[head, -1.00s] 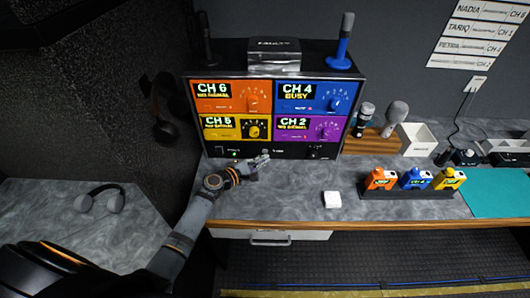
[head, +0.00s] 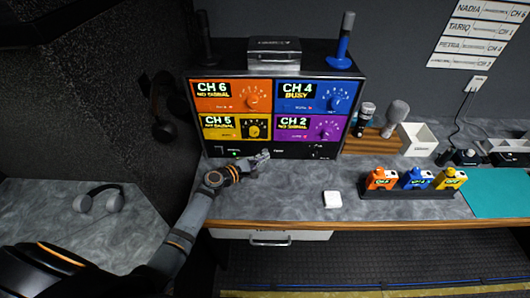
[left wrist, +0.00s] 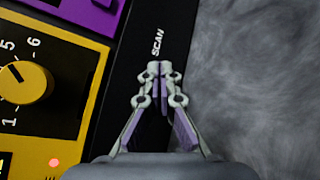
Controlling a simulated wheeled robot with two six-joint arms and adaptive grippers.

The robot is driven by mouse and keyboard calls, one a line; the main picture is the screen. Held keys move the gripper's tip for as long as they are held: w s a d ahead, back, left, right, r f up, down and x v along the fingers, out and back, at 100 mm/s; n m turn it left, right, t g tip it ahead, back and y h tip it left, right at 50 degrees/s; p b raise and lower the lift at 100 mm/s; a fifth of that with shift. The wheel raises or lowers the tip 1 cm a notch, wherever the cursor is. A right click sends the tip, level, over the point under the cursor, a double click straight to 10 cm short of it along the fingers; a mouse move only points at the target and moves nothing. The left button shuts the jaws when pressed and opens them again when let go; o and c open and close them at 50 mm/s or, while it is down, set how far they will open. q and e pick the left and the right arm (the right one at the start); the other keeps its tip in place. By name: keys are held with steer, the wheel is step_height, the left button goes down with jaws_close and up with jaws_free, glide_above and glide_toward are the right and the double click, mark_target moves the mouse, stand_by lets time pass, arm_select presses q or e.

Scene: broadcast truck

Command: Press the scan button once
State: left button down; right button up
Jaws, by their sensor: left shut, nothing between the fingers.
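The receiver rack (head: 361,110) stands on the counter with four coloured channel modules. Its black bottom strip (head: 295,152) carries a white SCAN label (left wrist: 157,42), also visible in the left wrist view. The scan button itself is not visible; my fingertips cover the strip just beside the label. My left gripper (head: 266,154) is shut and empty, its tips at the front of the strip. In the left wrist view its tips (left wrist: 160,67) meet close to the label, and I cannot tell whether they touch the panel. My right gripper is not in view.
A yellow module knob (left wrist: 25,83) lies left of the fingers in the wrist view. A white block (head: 332,200) sits on the counter. A dark holder (head: 400,194) with coloured packs stands to the right. Headphones (head: 100,199) lie on the left counter. The counter before the rack is mostly clear.

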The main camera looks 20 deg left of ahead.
arm_select(q)
steer(key=shift+w+a, duration=0.1)
steer(key=shift+w, duration=0.2)
stand_by(0.5)
steer(key=shift+s+d, duration=0.25)
steer(key=shift+s, duration=0.55)
steer(key=shift+s+d+p, duration=0.15)
steer(key=shift+s+p, duration=0.2)
steer(key=shift+s, duration=0.1)
steer(key=shift+s+d+p, duration=0.2)
steer(key=shift+s+d, duration=0.1)
steer(key=shift+s, duration=0.7)
steer(key=shift+s+d+p, duration=0.15)
steer(key=shift+s+d, duration=0.1)
steer(key=shift+s, duration=0.7)
